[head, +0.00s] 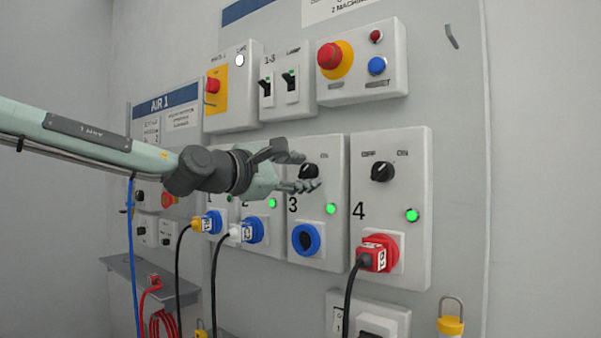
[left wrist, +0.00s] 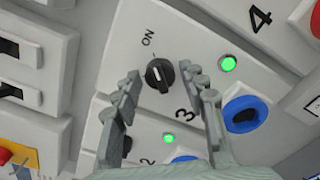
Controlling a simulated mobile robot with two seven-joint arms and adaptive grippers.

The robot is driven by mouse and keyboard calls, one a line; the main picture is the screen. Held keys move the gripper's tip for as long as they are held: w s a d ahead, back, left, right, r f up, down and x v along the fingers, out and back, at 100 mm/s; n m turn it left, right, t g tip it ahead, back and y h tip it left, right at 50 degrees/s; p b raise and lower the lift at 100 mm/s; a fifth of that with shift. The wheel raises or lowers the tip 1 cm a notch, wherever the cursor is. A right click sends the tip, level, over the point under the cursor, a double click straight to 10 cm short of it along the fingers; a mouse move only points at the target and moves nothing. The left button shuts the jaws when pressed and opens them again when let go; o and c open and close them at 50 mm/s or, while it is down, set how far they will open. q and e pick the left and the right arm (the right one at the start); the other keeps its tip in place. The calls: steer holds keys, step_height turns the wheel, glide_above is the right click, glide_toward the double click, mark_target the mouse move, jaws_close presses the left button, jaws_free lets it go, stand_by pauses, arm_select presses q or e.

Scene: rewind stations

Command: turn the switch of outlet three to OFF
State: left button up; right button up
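The panel of outlet three (head: 325,225) has a black rotary switch (head: 309,171), a lit green lamp (head: 331,208) and a blue socket (head: 306,240) with no plug in it. In the left wrist view, the switch (left wrist: 159,75) sits beside the word ON; its OFF label is not seen. My left gripper (head: 298,172) is open at the switch. In the left wrist view, its fingers (left wrist: 163,88) lie on either side of the knob with gaps visible. I cannot tell how far the tips are from the panel. My right gripper is not in view.
Outlet four (head: 420,260), with a red plug (head: 376,254), is close on the right. Above are lamp switches (head: 290,85) and a red emergency button (head: 333,56) on a yellow ring.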

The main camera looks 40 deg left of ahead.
arm_select(q)
steer(key=c, duration=0.8)
